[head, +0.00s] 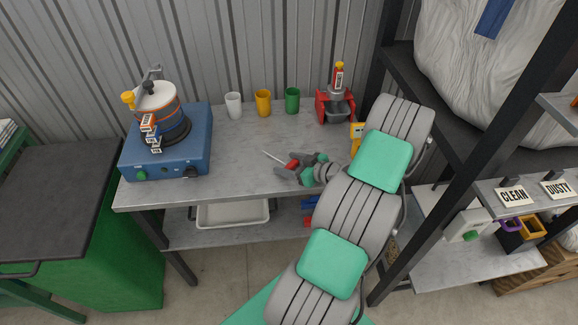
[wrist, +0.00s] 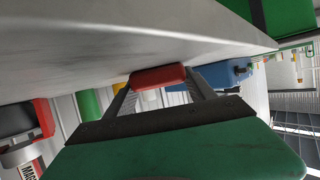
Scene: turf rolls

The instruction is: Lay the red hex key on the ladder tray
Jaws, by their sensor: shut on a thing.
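My gripper (head: 300,168) is over the front middle of the grey workbench (head: 240,180). It is shut on the red hex key (head: 291,164), whose thin pale shaft points up and left in the head view. In the wrist view the red part of the key (wrist: 158,76) sits between the two fingertips (wrist: 160,88), close to a pale grey surface. I cannot tell whether the key touches the bench. I cannot pick out the ladder tray for certain in either view.
A blue machine (head: 196,140) with a pot stands at the bench's left. White (head: 233,105), yellow (head: 263,102) and green (head: 292,100) cups line the back, beside a red device (head: 337,105). A green cabinet (head: 110,240) stands left; a dark rack post (head: 435,175) rises right.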

